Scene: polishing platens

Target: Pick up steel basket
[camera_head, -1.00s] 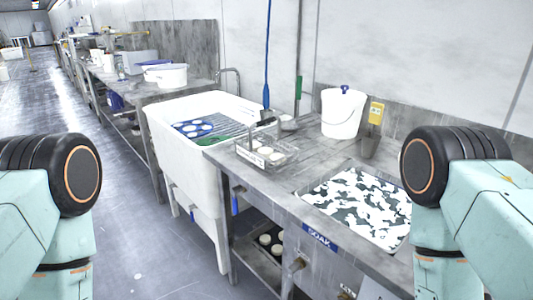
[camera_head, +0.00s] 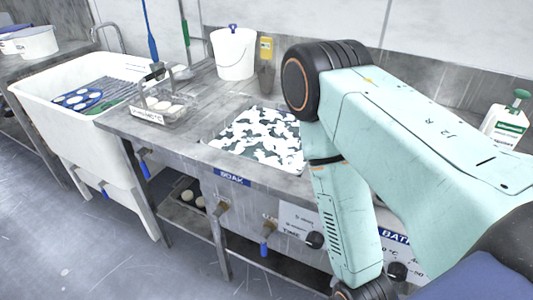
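The steel basket (camera_head: 158,112) stands on the grey bench, just right of the white sink and left of the soak basin. It is a small wire basket with an upright handle and a white label on its front. Pale round pieces lie in it. My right arm crosses the right half of the view, but its gripper is out of the frame. My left arm and gripper are not in view. Nothing is touching the basket.
The white sink (camera_head: 35,92) holds a blue tray (camera_head: 78,99) with round holes. The soak basin (camera_head: 262,138) is sunk in the bench. A white bucket (camera_head: 233,55), a grey cup (camera_head: 265,78) and a white bottle (camera_head: 503,128) stand behind. The floor in front is clear.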

